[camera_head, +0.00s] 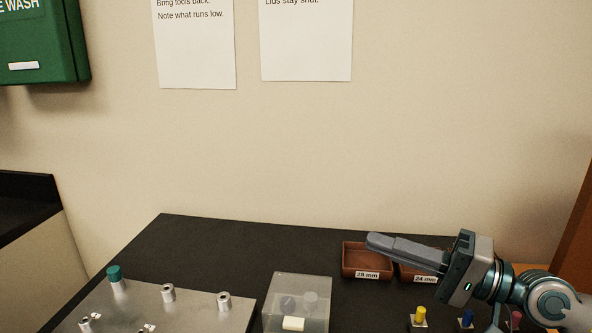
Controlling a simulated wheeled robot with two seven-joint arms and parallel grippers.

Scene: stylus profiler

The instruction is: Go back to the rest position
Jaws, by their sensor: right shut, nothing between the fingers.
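My right gripper (376,241) comes in from the right and is shut and empty. Its fingers point left, in front of and above the brown trays at the back of the black table. My right arm's wrist and forearm fill the lower right corner. My left gripper is out of view.
On the black table (190,240) stand a metal plate (195,317) with several posts, one teal-capped (114,273), and a clear box (300,283). A brown tray marked 28 mm (367,260) and one marked 24 mm (424,279) lie behind yellow (419,313) and blue (467,317) pegs.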

